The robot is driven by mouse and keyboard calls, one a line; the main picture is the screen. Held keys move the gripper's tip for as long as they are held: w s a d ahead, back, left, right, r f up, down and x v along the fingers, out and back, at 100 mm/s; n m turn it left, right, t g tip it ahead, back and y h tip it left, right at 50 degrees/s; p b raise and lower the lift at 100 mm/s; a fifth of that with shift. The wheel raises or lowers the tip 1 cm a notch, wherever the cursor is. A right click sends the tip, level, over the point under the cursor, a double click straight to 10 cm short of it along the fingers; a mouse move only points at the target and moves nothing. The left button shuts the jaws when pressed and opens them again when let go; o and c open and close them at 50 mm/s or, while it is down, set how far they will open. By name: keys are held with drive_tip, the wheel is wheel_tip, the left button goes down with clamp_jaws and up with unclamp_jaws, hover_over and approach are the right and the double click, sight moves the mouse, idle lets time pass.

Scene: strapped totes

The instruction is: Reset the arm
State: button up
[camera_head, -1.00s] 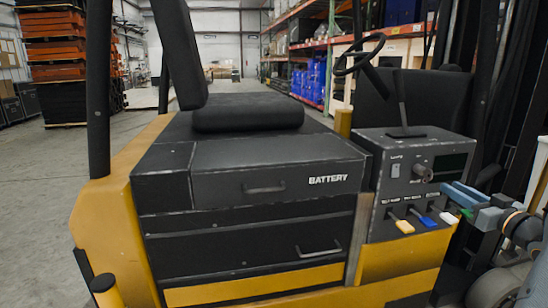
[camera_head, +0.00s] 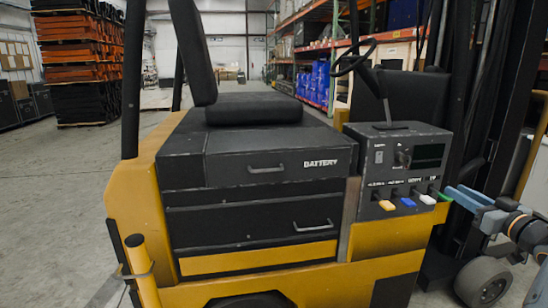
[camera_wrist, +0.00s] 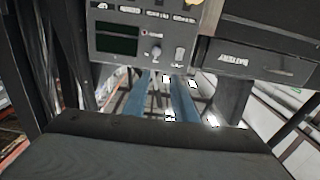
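The forklift's control box (camera_head: 400,157) stands right of the seat in the head view. Its front carries a yellow lever (camera_head: 386,205), a blue lever (camera_head: 407,202), a white lever (camera_head: 427,199) and a green lever (camera_head: 444,197). My gripper (camera_head: 462,197) has blue fingers and is at the right, just beside the green lever in the picture. Whether it touches that lever is unclear. In the wrist view my gripper (camera_wrist: 166,85) shows two fingers apart with nothing between them. The control box (camera_wrist: 145,35) appears upside down there, above the fingertips.
The forklift has a yellow body (camera_head: 135,205), a black seat (camera_head: 253,108), a battery drawer (camera_head: 280,162) and a steering wheel (camera_head: 354,55). A dark mast (camera_head: 490,90) rises behind my gripper. Stacked orange and black goods (camera_head: 80,60) stand back left. Open floor lies at left.

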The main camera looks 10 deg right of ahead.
drive_tip(key=w+a+f+g+h, duration=0.2)
drive_tip(key=w+a+f+g, duration=0.2)
drive_tip(key=w+a, duration=0.25)
drive_tip(key=s+a+f+m+g+h, duration=0.15)
drive_tip(key=a+f+g, duration=0.25)
drive_tip(key=a, duration=0.6)
drive_tip(key=s+a+f+g+y, duration=0.2)
drive_tip(key=s+a+g, duration=0.7)
drive_tip(key=s+a, duration=1.2)
wheel_tip(320, 180, down, 2)
drive_tip(key=shift+s+a+f, duration=0.1)
drive_tip(key=shift+s+a, duration=0.1)
drive_tip(key=shift+a, duration=0.4)
drive_tip(key=shift+n, duration=0.25)
drive_tip(key=c, duration=0.3)
drive_tip(key=shift+o, duration=0.5)
